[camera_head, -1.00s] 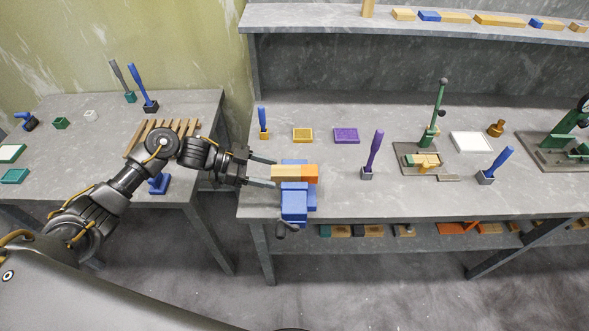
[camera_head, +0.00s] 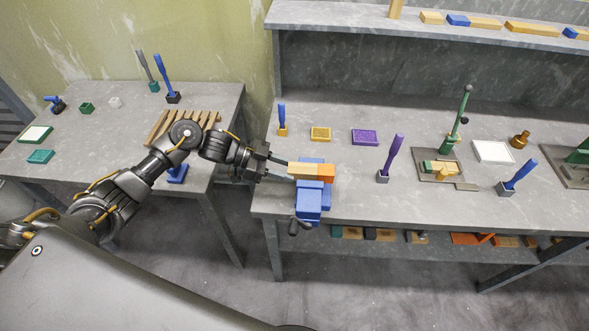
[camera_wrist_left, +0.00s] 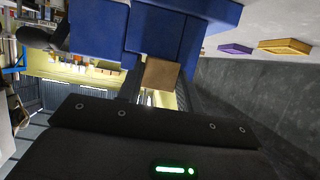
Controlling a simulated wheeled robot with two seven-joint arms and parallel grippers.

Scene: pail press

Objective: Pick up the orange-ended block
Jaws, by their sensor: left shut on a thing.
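The orange-ended block (camera_head: 305,170) is a pale wooden bar with an orange right end. It lies across the top of a blue vise (camera_head: 309,199) at the front left of the main bench. My left gripper (camera_head: 287,170) reaches in from the left and is shut on the block's plain wooden end. In the left wrist view the block's wooden end (camera_wrist_left: 160,73) shows small beside the blue vise (camera_wrist_left: 165,32). Whether the block is clear of the vise jaws I cannot tell. My right gripper is out of view.
A yellow tray (camera_head: 320,134), a purple tray (camera_head: 365,137) and a purple-handled tool (camera_head: 390,158) stand behind and right of the vise. A slatted wooden rack (camera_head: 182,126) is on the left table, near my arm. A floor gap separates the tables.

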